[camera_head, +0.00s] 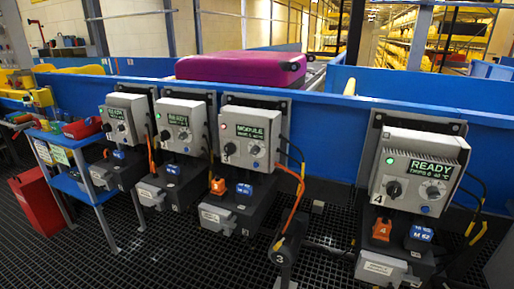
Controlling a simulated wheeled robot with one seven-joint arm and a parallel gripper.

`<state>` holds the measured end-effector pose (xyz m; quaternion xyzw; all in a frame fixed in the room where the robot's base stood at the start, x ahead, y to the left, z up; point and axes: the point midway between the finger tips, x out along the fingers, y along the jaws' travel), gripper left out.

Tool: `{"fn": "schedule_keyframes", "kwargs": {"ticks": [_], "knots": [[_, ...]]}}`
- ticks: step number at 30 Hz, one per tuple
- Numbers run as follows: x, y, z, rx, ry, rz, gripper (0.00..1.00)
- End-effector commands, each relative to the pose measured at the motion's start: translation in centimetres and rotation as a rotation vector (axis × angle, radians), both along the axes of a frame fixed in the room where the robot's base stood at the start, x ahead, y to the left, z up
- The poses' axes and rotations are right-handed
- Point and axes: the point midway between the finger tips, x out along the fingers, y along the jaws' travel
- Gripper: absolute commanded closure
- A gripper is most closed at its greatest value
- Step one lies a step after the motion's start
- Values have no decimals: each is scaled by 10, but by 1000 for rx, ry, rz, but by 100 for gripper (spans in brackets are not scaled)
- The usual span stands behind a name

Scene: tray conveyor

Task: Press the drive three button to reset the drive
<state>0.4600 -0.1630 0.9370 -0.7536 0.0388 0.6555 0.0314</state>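The drive three box (262,138) is a grey unit marked 3 on the blue conveyor side, near the middle of the head view. Its green display (250,132) reads MODULE above a smaller line too small to read. A small light (229,127) on its left looks red. Its front carries a dark knob (230,149), a pale round dial (254,150) and a small blue button (255,163) below the dial. Nothing covers the front of this box. My gripper is not in view.
Drive boxes marked READY flank it: the drive four box (417,171) at right and two (185,127) at left. Cables and an orange hose (296,190) hang at its right. A magenta suitcase (240,67) lies above. Dark grating floor (200,260) is open in front.

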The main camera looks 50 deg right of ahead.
Motion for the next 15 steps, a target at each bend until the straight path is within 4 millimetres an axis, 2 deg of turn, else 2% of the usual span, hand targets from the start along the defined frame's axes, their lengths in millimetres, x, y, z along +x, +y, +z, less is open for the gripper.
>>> {"fn": "schedule_keyframes", "kwargs": {"ticks": [1,10,15], "knots": [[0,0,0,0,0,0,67],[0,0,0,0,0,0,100],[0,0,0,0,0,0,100]]}}
